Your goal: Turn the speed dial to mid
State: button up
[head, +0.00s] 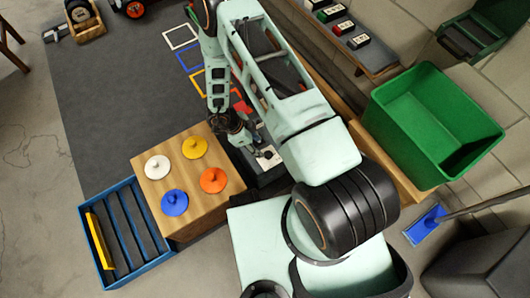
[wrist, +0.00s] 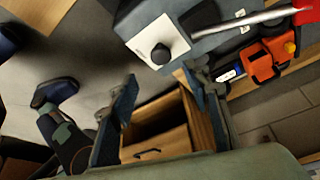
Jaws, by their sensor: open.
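The speed dial is a black round knob (wrist: 160,54) on a white plate (wrist: 143,40), fixed to a grey box (wrist: 185,15), in the upper middle of the wrist view. The white plate also shows in the head view (head: 268,160), partly hidden by my arm. My gripper (wrist: 157,82) is open and empty. Its two fingers point toward the dial, with the knob just beyond the tips and apparently not between them. In the head view my gripper (head: 237,138) is beside the plate, to its upper left. Any pointer or speed marks on the dial are too small to read.
A wooden table (head: 192,209) with several coloured knobbed discs is left of my gripper. A blue slotted crate (head: 100,277) stands beside it. A green bin (head: 378,130) is at right. In the wrist view, a silver bar (wrist: 235,24) and orange part (wrist: 262,66) lie near the dial.

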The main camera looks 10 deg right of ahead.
aim_at(268, 154)
jog(key=b+x, duration=0.2)
jog(key=x, duration=0.7)
jog(key=shift+w+f+b, duration=0.1)
jog(key=shift+b, duration=0.25)
jog(key=shift+c, duration=0.3)
jog(key=c, duration=1.1)
